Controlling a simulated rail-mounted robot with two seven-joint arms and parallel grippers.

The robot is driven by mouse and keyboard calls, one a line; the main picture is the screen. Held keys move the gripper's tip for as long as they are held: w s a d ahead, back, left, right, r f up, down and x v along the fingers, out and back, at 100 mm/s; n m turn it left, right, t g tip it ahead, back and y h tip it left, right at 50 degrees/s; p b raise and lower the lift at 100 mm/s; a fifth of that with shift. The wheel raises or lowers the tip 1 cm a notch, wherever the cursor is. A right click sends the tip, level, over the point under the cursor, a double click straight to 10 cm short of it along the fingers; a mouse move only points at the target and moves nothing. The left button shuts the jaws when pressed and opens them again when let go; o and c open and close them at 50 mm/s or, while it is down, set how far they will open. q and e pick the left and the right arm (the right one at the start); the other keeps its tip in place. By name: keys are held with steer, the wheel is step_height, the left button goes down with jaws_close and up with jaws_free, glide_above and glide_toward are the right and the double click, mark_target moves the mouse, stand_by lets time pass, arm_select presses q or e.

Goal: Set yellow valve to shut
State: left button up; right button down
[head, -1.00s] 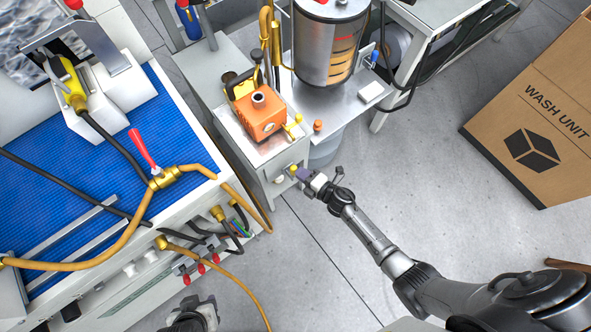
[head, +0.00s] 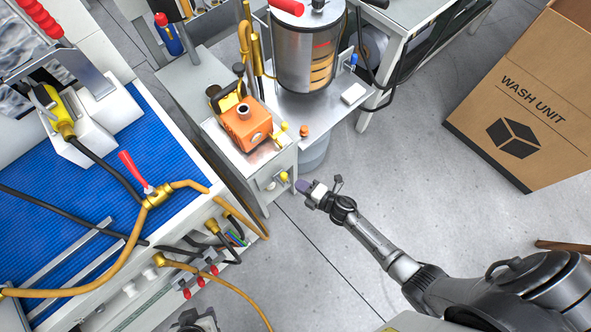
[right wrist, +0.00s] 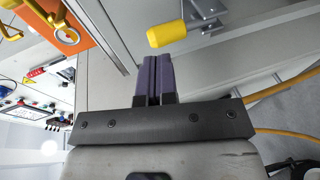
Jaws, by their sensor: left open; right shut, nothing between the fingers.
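A small yellow valve handle (head: 284,177) sticks out from the front of the light grey cabinet under the orange unit. In the right wrist view this yellow handle (right wrist: 166,34) is a short cylinder on a grey metal stem, just beyond my fingertips. My right gripper (head: 302,186) is shut and empty, a little to the right of the handle, with a gap between them. Its purple fingers (right wrist: 158,60) are pressed together in the right wrist view. My left gripper (head: 195,322) is partly cut off at the bottom edge of the head view, away from the valve.
An orange unit (head: 246,126) with another yellow handle (head: 280,131) stands on the cabinet. A metal tank (head: 307,50) is behind it. A blue-topped bench (head: 130,150) with hoses and a red-handled valve (head: 133,170) is at left. A cardboard box (head: 520,110) stands right. Floor between is clear.

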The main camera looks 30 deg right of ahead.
steer(key=p+v, duration=0.1)
steer(key=v, duration=0.9)
steer(key=shift+p, duration=0.3)
steer(key=shift+f, duration=0.1)
